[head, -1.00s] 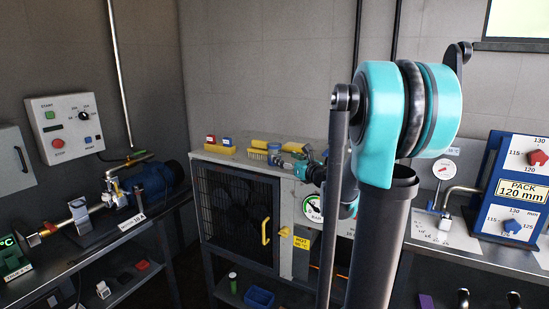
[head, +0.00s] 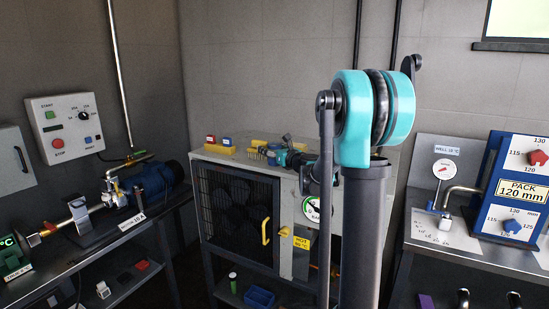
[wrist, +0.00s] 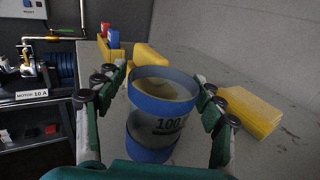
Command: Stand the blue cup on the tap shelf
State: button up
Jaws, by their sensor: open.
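The blue cup (wrist: 165,115), pale with blue bands and the mark "100", stands on the grey cabinet top (wrist: 215,75) in the wrist view. My gripper (wrist: 161,78) is open, with one green finger on each side of the cup. I cannot tell whether either finger touches it. In the head view my gripper (head: 272,152) is low over the cabinet top, and I cannot make out the cup there. A bent metal tap (head: 460,189) is over the right bench; I cannot clearly make out its shelf.
A wall is behind the cabinet.

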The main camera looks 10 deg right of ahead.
jog(key=c, duration=1.2)
